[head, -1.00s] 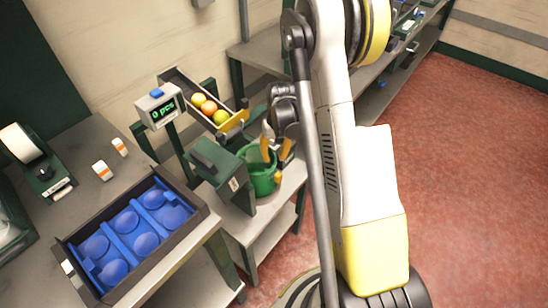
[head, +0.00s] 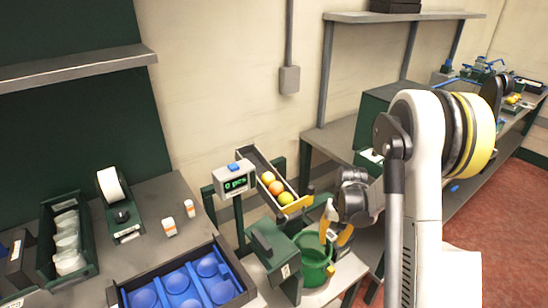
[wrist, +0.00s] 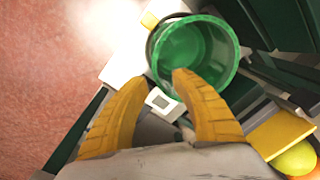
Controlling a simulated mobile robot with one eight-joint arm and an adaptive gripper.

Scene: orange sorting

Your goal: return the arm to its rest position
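My arm (head: 425,160) stands at the right in the head view, folded, with its white link and yellow-banded joint raised. My gripper (head: 335,230) points down over the green bucket (head: 313,262). In the wrist view, the two yellow fingers of my gripper (wrist: 160,78) are apart with nothing between them. The bucket (wrist: 220,60) lies beyond the fingertips there, and its visible inside looks empty.
A chute (head: 245,155) with several oranges stands left of my gripper, beside a counter display (head: 236,182) reading 0 pcs. A blue-lined tray (head: 125,291) is at the lower left. Shelving (head: 400,17) stands behind my arm. Red floor (head: 480,230) is open at right.

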